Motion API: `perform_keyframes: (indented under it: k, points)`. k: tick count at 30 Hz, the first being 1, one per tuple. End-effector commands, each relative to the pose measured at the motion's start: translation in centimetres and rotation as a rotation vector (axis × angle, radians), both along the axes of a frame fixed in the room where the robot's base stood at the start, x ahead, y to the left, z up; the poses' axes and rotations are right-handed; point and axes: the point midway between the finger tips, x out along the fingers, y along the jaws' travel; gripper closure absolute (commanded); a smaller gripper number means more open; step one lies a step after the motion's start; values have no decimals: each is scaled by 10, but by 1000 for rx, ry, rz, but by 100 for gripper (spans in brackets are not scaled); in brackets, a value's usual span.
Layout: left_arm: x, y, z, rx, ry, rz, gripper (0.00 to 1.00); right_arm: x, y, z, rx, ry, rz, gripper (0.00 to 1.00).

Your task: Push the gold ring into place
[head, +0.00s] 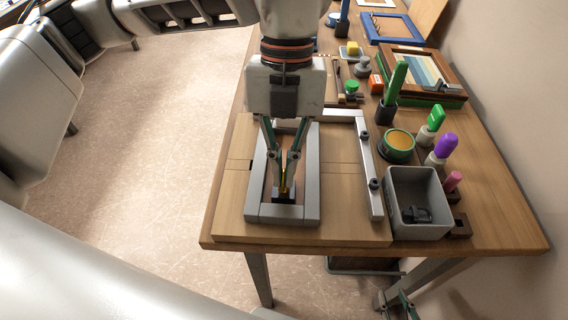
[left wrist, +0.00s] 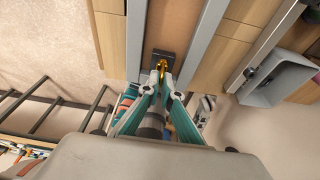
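The gold ring (left wrist: 162,66) shows in the left wrist view at a small black block (left wrist: 158,59). In the head view only a sliver of gold (head: 285,187) shows above the dark block (head: 284,198), inside the near end of a grey frame (head: 257,180). My left gripper (head: 285,184) points down into the frame. Its fingertips (left wrist: 161,82) meet closely around the gold ring and look shut on it. The fingers hide part of the ring, and I cannot tell how deep it sits. My right gripper (head: 399,300) is low at the picture's bottom edge, partly cut off.
The grey frame lies on a wooden board (head: 342,220) on the table. A grey bar (head: 372,185) and a grey bin (head: 418,205) with a dark item inside stand to its right. A round green tin (head: 397,145) and several coloured handles stand behind the bin.

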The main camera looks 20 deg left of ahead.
Motion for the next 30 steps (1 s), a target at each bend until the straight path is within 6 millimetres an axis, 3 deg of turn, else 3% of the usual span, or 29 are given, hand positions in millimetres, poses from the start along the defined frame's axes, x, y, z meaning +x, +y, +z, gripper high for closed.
perform_keyframes:
  k: [6,9,16,19,30]
  points:
    - [0,0,-5,0,0,0,100,-1,0,-3,1,1,0,72]
    - [0,0,-4,0,-1,0,76,0,0,-2,1,0,-1,72]
    - [0,0,-4,0,-1,0,76,0,0,-1,1,-2,0,72]
    - [0,0,-4,0,0,0,60,0,0,-1,1,-2,0,72]
    - [0,0,-4,0,0,0,60,0,0,-1,1,-2,0,72]
